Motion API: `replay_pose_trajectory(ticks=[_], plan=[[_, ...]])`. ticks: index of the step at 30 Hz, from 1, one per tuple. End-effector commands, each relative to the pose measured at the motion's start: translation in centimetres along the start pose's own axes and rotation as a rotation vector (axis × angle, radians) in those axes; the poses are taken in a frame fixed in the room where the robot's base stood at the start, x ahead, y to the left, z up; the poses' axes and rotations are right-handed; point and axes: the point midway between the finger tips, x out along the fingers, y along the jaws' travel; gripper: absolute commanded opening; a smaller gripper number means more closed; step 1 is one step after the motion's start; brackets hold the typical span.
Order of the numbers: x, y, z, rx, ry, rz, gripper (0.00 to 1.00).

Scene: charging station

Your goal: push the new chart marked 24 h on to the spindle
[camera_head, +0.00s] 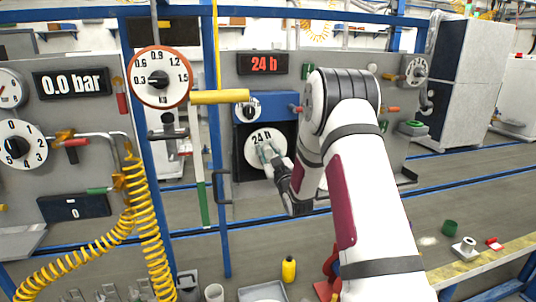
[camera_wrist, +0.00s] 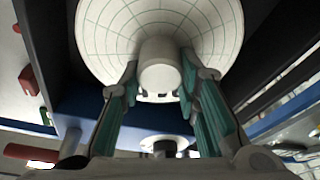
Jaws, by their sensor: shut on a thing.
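The white round chart marked 24 h (camera_head: 262,138) stands upright in front of the dark recess of the recorder below the red 24 h display (camera_head: 263,64). My gripper (camera_head: 268,152) is at its lower front face. In the wrist view the chart (camera_wrist: 105,30) shows a green grid and a pale central hub (camera_wrist: 160,66). My gripper's two green-padded fingers (camera_wrist: 158,92) are shut on that hub from both sides. The spindle is hidden behind the chart, so I cannot tell whether the chart touches it.
A blue box with a small dial (camera_head: 250,108) is just above the chart. A yellow handle (camera_head: 220,96) juts out at its left, by a blue post (camera_head: 212,130). My arm covers the panel to the right. The bench at right holds a green cup (camera_head: 450,227) and a metal part (camera_head: 464,247).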

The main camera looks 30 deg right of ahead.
Motion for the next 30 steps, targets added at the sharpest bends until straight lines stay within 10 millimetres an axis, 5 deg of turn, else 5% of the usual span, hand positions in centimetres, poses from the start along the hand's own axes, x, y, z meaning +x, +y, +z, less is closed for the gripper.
replay_pose_trajectory(ticks=[30], plan=[[2.3,0.0,0.6,-0.001,0.002,0.000,0.00]])
